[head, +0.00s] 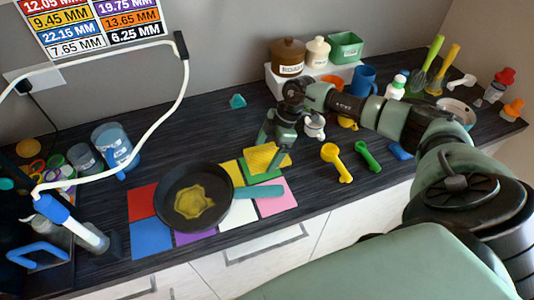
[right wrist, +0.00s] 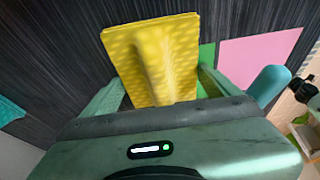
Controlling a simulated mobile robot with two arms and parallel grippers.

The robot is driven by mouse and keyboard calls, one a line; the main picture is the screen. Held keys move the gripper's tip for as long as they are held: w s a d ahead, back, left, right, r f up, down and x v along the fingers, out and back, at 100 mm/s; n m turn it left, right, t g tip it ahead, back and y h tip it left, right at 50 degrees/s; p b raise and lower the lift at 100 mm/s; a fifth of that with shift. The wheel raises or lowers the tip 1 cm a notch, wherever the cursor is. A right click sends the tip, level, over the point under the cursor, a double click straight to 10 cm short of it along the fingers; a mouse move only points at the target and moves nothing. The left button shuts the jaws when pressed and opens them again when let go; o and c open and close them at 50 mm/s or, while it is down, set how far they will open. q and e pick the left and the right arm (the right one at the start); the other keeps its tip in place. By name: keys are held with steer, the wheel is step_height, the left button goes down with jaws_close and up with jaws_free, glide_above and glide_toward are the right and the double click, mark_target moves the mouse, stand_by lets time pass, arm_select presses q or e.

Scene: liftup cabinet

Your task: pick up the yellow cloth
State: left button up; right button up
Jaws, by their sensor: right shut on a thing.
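The yellow cloth (head: 262,159) is a dotted yellow piece near the middle of the counter, behind the pan's handle. In the right wrist view the cloth (right wrist: 150,55) fills the space between the two fingers, with a raised fold along its middle. My right gripper (head: 275,148) reaches down to it from above and is shut on it. The fingers cover part of the cloth in the head view. I cannot tell whether the cloth is clear of the counter. My left gripper is not in view.
A dark pan (head: 168,215) with a teal handle (head: 259,191) sits on coloured squares just in front. A yellow scoop (head: 337,163) and a green scoop (head: 368,156) lie to the right. A teal piece (head: 237,101) lies behind. A white hose (head: 105,55) arches at left.

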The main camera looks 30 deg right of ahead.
mark_target(267, 150)
steer(key=shift+r, duration=0.35)
steer(key=shift+r+b, duration=2.2)
steer(key=shift+r, duration=7.7)
